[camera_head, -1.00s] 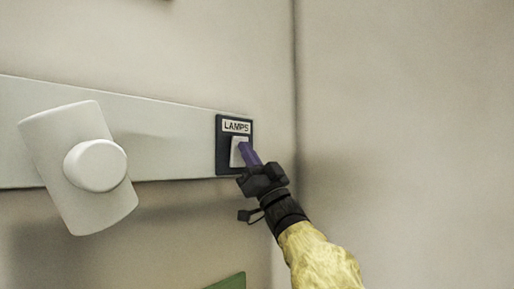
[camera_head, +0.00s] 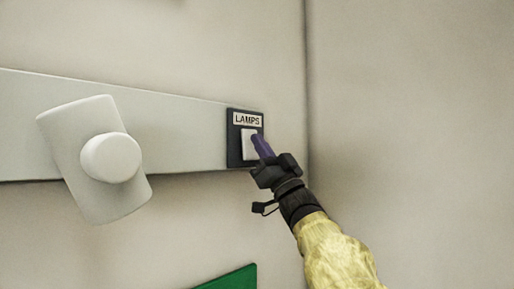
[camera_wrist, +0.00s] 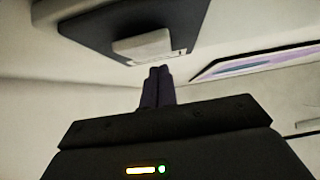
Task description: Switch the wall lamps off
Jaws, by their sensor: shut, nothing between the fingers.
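The lamp switch is a white rocker (camera_head: 248,148) on a dark plate (camera_head: 233,152) with a label reading LAMPS (camera_head: 247,119). It sits at the right end of a pale wall rail. My gripper (camera_head: 257,138) is shut and empty, with its purple fingertips at the right edge of the rocker. In the wrist view the shut fingertips (camera_wrist: 160,70) are just below the white rocker (camera_wrist: 145,47) and its dark plate. I cannot tell whether they touch it. The lamps themselves are not in view.
A white tilted fixture with a round knob (camera_head: 110,158) stands out from the rail (camera_head: 190,130) on the left. A wall corner runs just right of the switch. A green panel (camera_head: 232,279) shows at the bottom. A framed picture (camera_wrist: 255,60) shows in the wrist view.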

